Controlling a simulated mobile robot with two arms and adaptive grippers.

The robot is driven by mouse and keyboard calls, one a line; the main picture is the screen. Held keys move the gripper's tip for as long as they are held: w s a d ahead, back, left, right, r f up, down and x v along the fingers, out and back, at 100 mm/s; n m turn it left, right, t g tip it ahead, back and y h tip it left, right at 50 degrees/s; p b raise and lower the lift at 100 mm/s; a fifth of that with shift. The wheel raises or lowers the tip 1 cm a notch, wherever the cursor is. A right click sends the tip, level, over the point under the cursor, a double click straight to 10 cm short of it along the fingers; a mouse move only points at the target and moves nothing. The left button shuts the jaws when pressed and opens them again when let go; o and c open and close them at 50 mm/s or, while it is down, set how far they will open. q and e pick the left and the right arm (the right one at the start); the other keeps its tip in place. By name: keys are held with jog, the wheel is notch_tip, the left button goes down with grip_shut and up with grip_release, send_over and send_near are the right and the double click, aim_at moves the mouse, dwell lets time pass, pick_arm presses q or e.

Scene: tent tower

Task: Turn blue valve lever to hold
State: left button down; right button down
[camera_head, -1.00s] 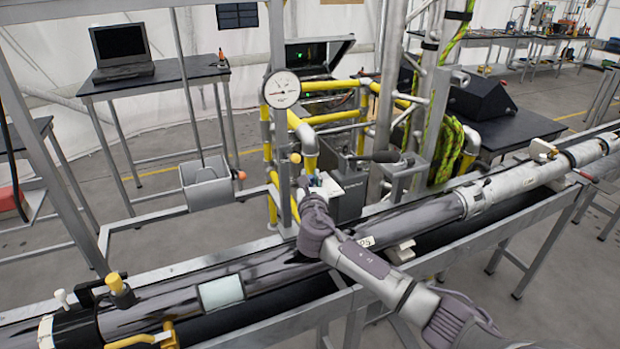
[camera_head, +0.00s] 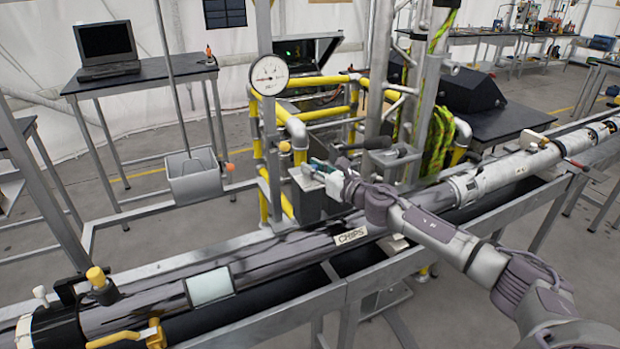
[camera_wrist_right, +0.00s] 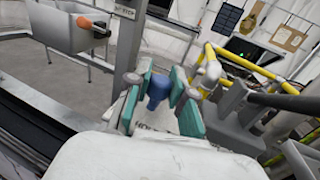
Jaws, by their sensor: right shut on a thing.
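The blue valve lever (camera_wrist_right: 157,88) shows as a short blue knob in the right wrist view, between the teal finger pads. My right gripper (camera_wrist_right: 158,101) is shut on it. In the head view my right gripper (camera_head: 320,169) is by a grey box-shaped stand (camera_head: 309,198) behind the long pipe. There, the fingers and wrist hide the lever. The lever's angle and any position marks cannot be read. My left gripper is in neither view.
The long grey pipe (camera_head: 280,247) on its metal rack crosses below my right arm. A round gauge (camera_head: 269,76) and yellow pipework (camera_head: 325,113) stand behind the gripper. A black-handled lever (camera_head: 366,143) is close on its right. A grey bin (camera_head: 193,178) hangs at left.

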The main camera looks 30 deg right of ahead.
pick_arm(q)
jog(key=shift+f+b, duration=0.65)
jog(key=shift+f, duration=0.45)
pick_arm(e)
jog(key=shift+d+n+y, duration=0.3)
jog(key=shift+n+y, duration=0.2)
jog(key=shift+y, duration=0.2)
jog(key=c, duration=1)
grip_release()
jog(key=shift+s, duration=0.15)
jog(key=v, duration=1.1)
jog(key=shift+s+d+r, duration=0.15)
jog(key=shift+s+d, duration=0.1)
jog(key=shift+s, duration=0.1)
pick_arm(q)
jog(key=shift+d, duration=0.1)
